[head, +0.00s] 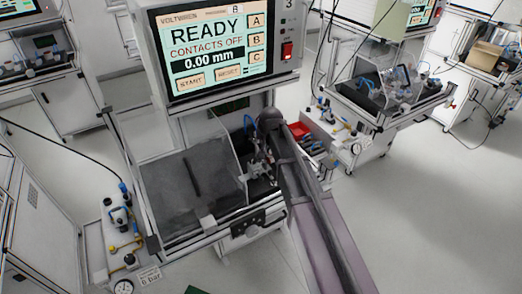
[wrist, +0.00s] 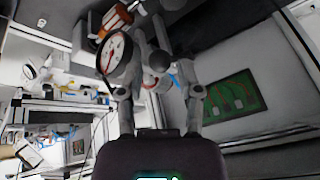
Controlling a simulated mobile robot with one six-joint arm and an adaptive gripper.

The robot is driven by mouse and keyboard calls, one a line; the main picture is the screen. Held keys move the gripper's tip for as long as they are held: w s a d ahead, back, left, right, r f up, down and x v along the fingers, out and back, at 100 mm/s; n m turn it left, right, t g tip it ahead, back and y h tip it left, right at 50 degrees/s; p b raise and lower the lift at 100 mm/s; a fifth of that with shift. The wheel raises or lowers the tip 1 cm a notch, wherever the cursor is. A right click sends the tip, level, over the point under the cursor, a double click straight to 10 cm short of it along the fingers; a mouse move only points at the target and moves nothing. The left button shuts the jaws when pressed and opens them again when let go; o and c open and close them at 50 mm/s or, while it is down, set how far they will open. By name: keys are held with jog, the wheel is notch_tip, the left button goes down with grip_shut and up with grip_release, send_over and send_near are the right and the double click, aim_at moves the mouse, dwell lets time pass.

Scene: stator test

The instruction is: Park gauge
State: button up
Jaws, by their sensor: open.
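The gauge (wrist: 115,54) shows in the wrist view as a round white dial with a dark rim and a red needle, at the upper left beyond my left finger. My gripper (wrist: 158,88) is open, with its two grey fingers reaching up in the wrist view. Dark and metal parts show between and beyond the fingertips; I cannot tell whether they touch the fingers. In the head view my gripper (head: 258,168) is at the right part of the test station, partly hidden by my arm. I cannot make out the gauge there.
The station screen (head: 212,50) reads READY, CONTACTS OFF, 0.00 mm. A dark flat cover (head: 185,188) lies left of my gripper. A red bin (head: 299,130) stands to the right. An orange part (wrist: 117,18) is above the dial. A green board (wrist: 228,97) is at right.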

jog(key=shift+b+x, duration=0.95)
jog(key=shift+x, duration=0.5)
jog(key=shift+c, duration=0.2)
grip_shut()
